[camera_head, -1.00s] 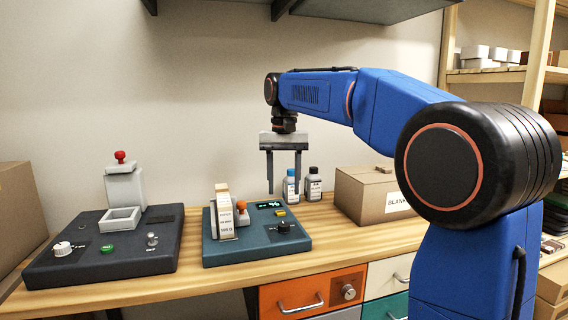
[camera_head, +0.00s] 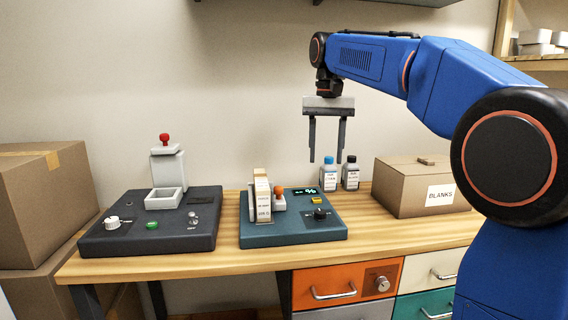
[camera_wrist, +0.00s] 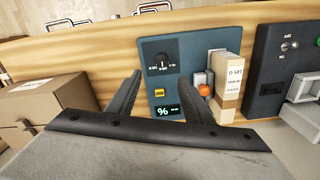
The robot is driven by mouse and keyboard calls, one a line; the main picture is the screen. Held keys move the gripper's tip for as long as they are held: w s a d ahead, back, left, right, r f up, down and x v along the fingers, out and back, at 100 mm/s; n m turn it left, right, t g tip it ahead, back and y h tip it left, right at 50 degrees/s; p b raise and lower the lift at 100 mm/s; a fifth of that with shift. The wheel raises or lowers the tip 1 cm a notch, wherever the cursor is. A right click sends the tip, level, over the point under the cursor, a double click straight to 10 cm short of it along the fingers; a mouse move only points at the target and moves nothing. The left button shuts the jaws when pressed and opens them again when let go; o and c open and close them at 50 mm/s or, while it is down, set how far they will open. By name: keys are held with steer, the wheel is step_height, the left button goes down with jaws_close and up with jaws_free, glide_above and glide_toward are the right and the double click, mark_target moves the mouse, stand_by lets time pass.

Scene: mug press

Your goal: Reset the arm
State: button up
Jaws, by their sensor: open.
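My gripper (camera_head: 326,140) is open and empty, its fingers pointing down. In the head view it hangs above the bench, up and to the right of the blue-green machine (camera_head: 290,236), just in front of the two small bottles. My blue arm reaches in from the right. In the wrist view the gripper's fingers (camera_wrist: 164,97) frame the blue-green machine's panel, with its dial, yellow button and lit display. A labelled tan block (camera_head: 263,197) stands upright on that machine; it also shows in the wrist view (camera_wrist: 228,85).
A dark machine (camera_head: 120,238) with a red-knobbed press stands at the left. A blue-capped bottle (camera_head: 328,175) and a black-capped bottle (camera_head: 350,175) stand behind. A cardboard box marked BLANKS (camera_head: 405,190) sits to the right. Cardboard boxes (camera_head: 40,190) are at the far left.

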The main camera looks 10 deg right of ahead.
steer(key=s+d+f+n+t, duration=0.1)
steer(key=s+d+f+t, duration=0.1)
steer(key=s+f, duration=1.2)
steer(key=s+d+f+n+t, duration=0.2)
steer(key=s+d+f, duration=0.2)
steer(key=s+f, duration=1)
steer(key=s, duration=0.4)
steer(key=shift+s+d+f+t, duration=0.3)
steer(key=shift+s+f, duration=0.05)
steer(key=shift+c, duration=0.3)
